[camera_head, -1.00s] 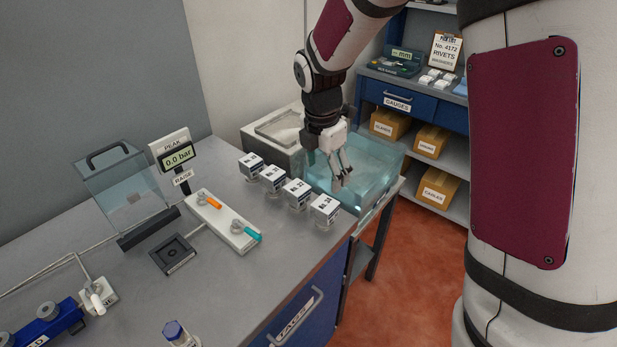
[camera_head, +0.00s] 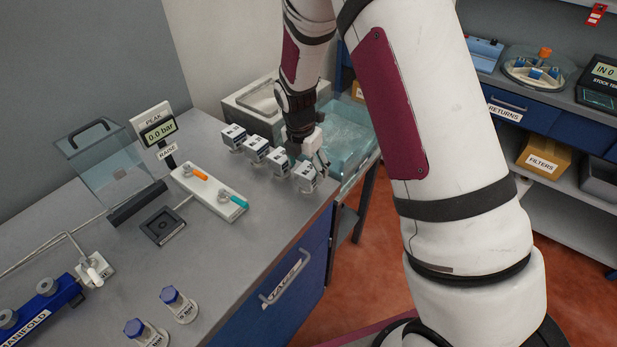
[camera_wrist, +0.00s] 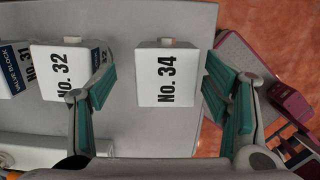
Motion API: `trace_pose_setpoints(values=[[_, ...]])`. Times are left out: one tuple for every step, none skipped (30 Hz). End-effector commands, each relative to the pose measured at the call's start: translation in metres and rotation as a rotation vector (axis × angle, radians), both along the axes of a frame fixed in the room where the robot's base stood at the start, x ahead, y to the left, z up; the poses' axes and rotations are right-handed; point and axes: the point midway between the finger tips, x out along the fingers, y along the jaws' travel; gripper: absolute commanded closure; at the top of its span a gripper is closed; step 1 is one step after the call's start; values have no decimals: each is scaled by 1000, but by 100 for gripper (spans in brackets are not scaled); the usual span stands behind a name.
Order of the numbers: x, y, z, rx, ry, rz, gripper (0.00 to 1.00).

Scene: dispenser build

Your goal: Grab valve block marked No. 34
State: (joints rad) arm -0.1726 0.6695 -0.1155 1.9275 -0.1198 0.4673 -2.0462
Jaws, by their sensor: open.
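The valve block marked No. 34 (camera_wrist: 167,80) is a white cube with black print. It lies between the two fingers in the wrist view, label towards the camera. In the head view it is the nearest block (camera_head: 306,178) of the row. My gripper (camera_wrist: 158,78) is open, with one teal-padded finger on each side of No. 34. A gap shows on both sides of the block. The head view shows my gripper (camera_head: 310,163) at this block, its fingertips partly hidden. The block marked No. 32 (camera_wrist: 58,75) stands just left, close beside the left finger.
More valve blocks (camera_head: 256,147) continue the row on the grey bench (camera_head: 225,270). A translucent blue tank (camera_head: 350,135) stands behind the row's near end. A white panel with orange and teal levers (camera_head: 208,190) lies to the left. The bench edge is close to No. 34.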

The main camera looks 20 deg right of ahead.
Motion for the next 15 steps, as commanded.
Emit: trace_pose_setpoints(values=[[-3, -1, -5, -1, 3, 0, 30], [-4, -2, -9, -1, 4, -1, 30], [-5, -3, -14, -2, 4, -1, 30], [-5, -4, -18, -1, 4, -1, 30], [-6, -4, -21, -1, 5, -1, 30], [-7, -6, -26, -2, 4, -2, 30], [-5, -6, -31, -2, 4, -2, 30], [-4, -6, -34, -1, 3, -1, 30], [-4, -6, -38, 0, 3, -1, 30], [-3, -7, -40, -1, 3, 0, 30], [-3, -7, -42, 0, 2, 0, 30], [-2, -7, -44, -1, 1, 0, 30], [-2, -7, -45, -1, 1, 0, 30], [-2, -7, -46, -1, 1, 0, 30], [-2, -7, -46, -1, 1, 0, 30]])
